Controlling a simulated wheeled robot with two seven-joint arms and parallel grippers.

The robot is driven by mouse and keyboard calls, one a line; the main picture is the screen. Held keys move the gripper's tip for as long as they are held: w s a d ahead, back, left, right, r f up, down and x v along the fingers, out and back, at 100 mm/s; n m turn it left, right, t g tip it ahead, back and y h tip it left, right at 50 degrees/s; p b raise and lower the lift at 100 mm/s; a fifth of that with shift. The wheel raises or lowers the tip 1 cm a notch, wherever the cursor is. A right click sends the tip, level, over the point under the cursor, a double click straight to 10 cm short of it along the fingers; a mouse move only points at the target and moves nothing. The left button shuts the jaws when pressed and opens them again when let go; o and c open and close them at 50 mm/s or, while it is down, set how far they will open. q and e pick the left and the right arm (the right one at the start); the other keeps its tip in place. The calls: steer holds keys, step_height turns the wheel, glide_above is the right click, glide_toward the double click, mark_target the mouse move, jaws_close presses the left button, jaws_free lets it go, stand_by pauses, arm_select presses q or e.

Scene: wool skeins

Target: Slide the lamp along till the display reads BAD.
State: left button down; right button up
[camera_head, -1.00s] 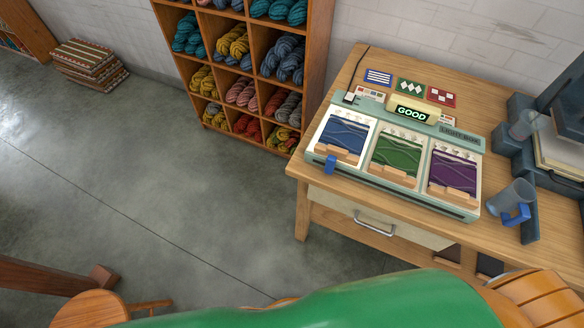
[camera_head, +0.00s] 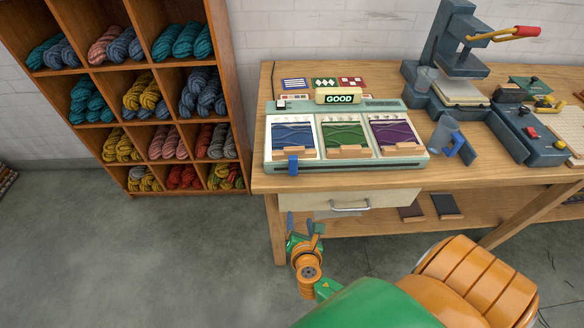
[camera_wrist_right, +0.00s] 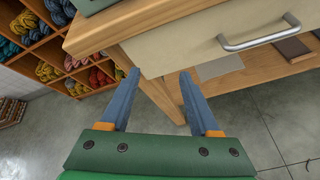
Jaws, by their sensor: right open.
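A pale green light box (camera_head: 416,161) sits on the wooden table. It holds three panels with blue, green and purple yarn. A cream display unit (camera_head: 322,97) at its back edge reads GOOD. A blue tab (camera_head: 293,165) sits at the box's front left, below the blue panel; I cannot tell whether this is the lamp's handle. My right gripper (camera_head: 304,226) is in front of the table, below the tabletop and near the drawer. In the right wrist view its two blue fingers (camera_wrist_right: 157,88) are apart with nothing between them. My left gripper is out of view.
The table (camera_head: 262,182) has a drawer with a metal handle (camera_head: 350,206) and a lower shelf. A yarn shelf (camera_head: 233,100) stands at left. Open floor lies before the table.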

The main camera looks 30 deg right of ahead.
mark_target(293, 161)
steer(key=w+d+r+n+t+h+b, duration=0.1)
steer(key=w+r+n+t+h, duration=0.3)
steer(key=r, duration=0.8)
steer(key=shift+n+y, duration=0.3)
steer(key=shift+n, duration=0.2)
steer(key=x, duration=0.5)
steer(key=r+x, duration=0.1)
steer(key=x, duration=0.1)
steer(key=shift+w, duration=0.25)
steer(key=shift+s+a, duration=0.1)
jaws_close()
steer(key=shift+t, duration=0.3)
